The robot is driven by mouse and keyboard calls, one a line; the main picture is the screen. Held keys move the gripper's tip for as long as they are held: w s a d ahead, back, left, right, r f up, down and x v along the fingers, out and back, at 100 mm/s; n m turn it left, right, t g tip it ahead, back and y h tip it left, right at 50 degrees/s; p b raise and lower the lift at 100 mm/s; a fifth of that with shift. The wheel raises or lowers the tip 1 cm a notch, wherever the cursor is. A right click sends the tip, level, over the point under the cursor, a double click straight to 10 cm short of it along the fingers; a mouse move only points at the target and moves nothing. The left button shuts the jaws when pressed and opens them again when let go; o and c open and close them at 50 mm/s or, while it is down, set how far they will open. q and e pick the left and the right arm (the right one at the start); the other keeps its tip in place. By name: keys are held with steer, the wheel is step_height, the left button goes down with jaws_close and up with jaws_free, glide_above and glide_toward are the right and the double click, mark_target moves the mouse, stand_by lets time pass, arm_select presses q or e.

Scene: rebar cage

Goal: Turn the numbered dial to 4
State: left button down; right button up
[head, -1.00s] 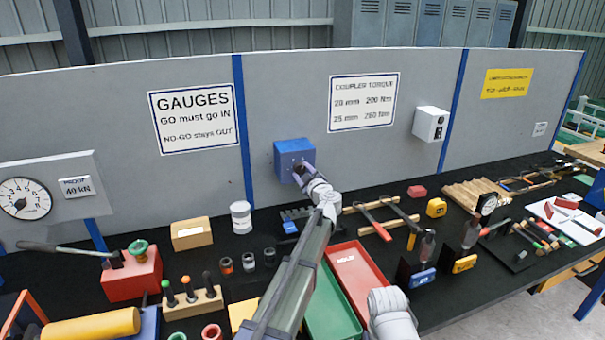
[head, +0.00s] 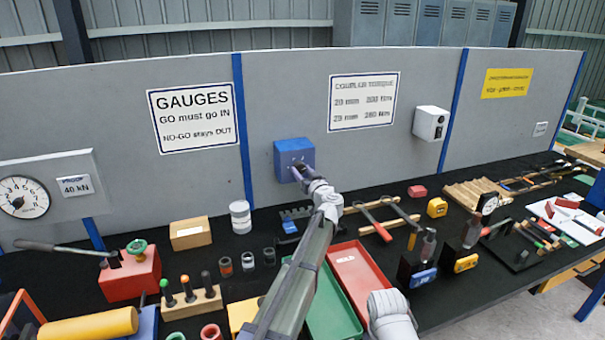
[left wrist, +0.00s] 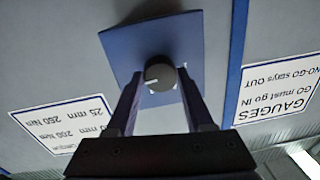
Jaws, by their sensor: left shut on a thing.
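The dial is a dark round knob (left wrist: 160,75) on the front of a blue box (head: 294,154) fixed to the grey back panel. The box fills the upper middle of the left wrist view (left wrist: 120,42), which shows the scene upside down. A short pale mark shows on the knob, towards its lower left in that view. No numbers on the box can be read. My left gripper (head: 297,172) is at the box front, and in the left wrist view its two fingers (left wrist: 159,82) stand on either side of the knob, shut on it. My right gripper is not seen.
A red tray (head: 357,285) and a green tray (head: 327,310) lie below my left arm on the black bench. A white canister (head: 240,217) and a cardboard box (head: 190,233) stand left of it. A white box (head: 431,123) is on the panel to the right.

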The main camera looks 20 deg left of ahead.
arm_select(q)
steer(key=shift+m, duration=0.6)
steer(key=shift+c, duration=1.4)
jaws_free()
steer(key=shift+s, duration=0.1)
steer(key=v, duration=0.7)
steer(key=shift+s+d, duration=0.25)
steer(key=shift+s, duration=0.05)
steer(key=shift+w, duration=0.1)
steer(key=x, duration=0.8)
